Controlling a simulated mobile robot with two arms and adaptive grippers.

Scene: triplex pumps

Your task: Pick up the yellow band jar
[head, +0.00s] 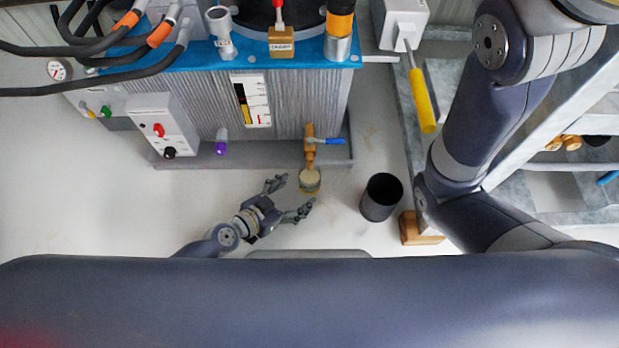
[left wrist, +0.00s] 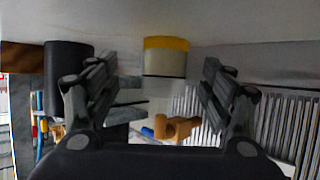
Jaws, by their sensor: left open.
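The yellow band jar (head: 310,180) stands on the pale floor below a brass valve with a blue handle. In the left wrist view it is a pale jar (left wrist: 165,62) with a yellow band, between and beyond the fingers. My left gripper (head: 294,196) is open, its fingers pointing toward the jar from the lower left. In the left wrist view the open fingers (left wrist: 160,72) stand either side of the jar with visible space on both sides; I see no contact. My right gripper is out of view.
A black cup (head: 381,197) stands on the floor right of the jar; it also shows in the left wrist view (left wrist: 68,75). The brass valve (head: 310,145) projects from the grey finned tank (head: 290,105). A wooden block (head: 418,229) lies by my right arm.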

